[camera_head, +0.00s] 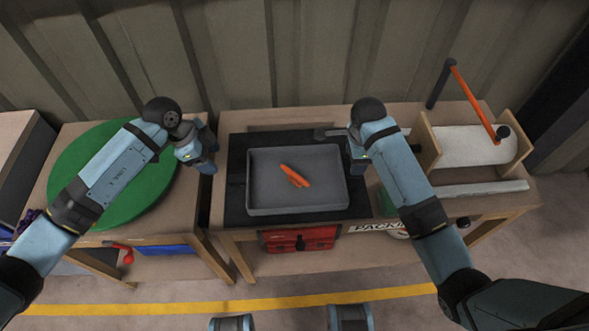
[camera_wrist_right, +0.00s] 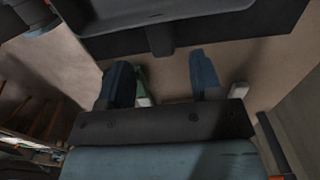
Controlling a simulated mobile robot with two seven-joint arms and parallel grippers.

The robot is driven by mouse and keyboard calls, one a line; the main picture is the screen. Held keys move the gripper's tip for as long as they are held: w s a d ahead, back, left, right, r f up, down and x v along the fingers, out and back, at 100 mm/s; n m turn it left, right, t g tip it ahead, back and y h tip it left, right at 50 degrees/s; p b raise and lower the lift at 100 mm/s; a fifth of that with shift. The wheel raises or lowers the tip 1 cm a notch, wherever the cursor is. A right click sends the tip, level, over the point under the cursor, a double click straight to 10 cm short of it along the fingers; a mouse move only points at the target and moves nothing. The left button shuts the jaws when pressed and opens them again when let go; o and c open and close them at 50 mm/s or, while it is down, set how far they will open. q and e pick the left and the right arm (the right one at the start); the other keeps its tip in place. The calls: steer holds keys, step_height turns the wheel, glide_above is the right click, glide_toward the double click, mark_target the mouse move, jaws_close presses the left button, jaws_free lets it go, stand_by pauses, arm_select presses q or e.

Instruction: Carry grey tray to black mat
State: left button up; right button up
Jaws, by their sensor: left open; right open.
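The grey tray (camera_head: 262,198) sits on the black mat (camera_head: 236,206) on the middle bench, with orange objects (camera_head: 293,173) lying in it. My left gripper (camera_head: 208,160) is open, to the left of the tray and apart from it, near the gap between the benches. My right gripper (camera_head: 352,152) is beside the tray's right side, and its fingers are partly hidden by the arm. In the right wrist view its two fingers (camera_wrist_right: 162,66) are spread, with a stub on the tray's side (camera_wrist_right: 160,38) just ahead, between and beyond the fingertips.
A round green mat (camera_head: 95,165) covers the left bench. A red drawer box (camera_head: 300,240) is under the middle bench. A grey wall rises behind.

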steer(key=shift+r, duration=2.35)
steer(key=shift+f, duration=0.1)
